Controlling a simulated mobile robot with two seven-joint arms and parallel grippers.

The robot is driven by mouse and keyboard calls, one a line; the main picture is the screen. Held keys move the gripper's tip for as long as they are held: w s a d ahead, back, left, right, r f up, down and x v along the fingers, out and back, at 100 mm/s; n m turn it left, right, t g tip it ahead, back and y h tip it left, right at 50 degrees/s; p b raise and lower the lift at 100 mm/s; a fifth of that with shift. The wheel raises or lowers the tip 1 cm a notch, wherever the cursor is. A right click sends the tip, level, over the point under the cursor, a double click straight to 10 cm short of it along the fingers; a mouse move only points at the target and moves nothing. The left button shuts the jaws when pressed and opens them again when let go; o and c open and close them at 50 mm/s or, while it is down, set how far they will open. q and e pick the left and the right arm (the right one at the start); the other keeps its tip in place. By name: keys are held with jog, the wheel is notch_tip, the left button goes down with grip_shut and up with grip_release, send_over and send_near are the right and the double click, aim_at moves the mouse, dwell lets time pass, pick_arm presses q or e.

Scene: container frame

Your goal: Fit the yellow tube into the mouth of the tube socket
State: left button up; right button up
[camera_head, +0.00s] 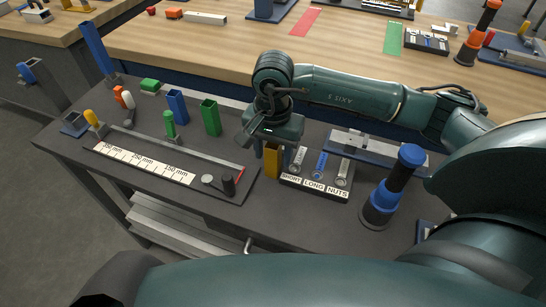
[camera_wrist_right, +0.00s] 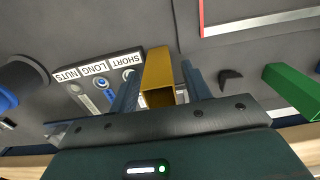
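The yellow tube (camera_head: 272,162) stands on the dark bench, left of the labelled parts tray. My right gripper (camera_head: 271,149) is directly above it, pointing down. In the right wrist view the yellow tube (camera_wrist_right: 157,70) is between the two blue fingers of the right gripper (camera_wrist_right: 160,80), its hollow square end facing the camera. Narrow gaps show beside it, so the gripper looks open around it. A small blue holder (camera_head: 75,124) sits at the bench's left end; I cannot tell whether it is the tube socket. My left gripper is not in view.
A green tube (camera_head: 210,117) and a blue tube (camera_head: 177,107) stand to the left. In front lies a ruler board (camera_head: 145,165). The parts tray (camera_head: 316,188) is close on the right, with a blue-and-black post (camera_head: 393,185) beyond it.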

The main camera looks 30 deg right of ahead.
grip_shut()
jog(key=shift+r, duration=0.1)
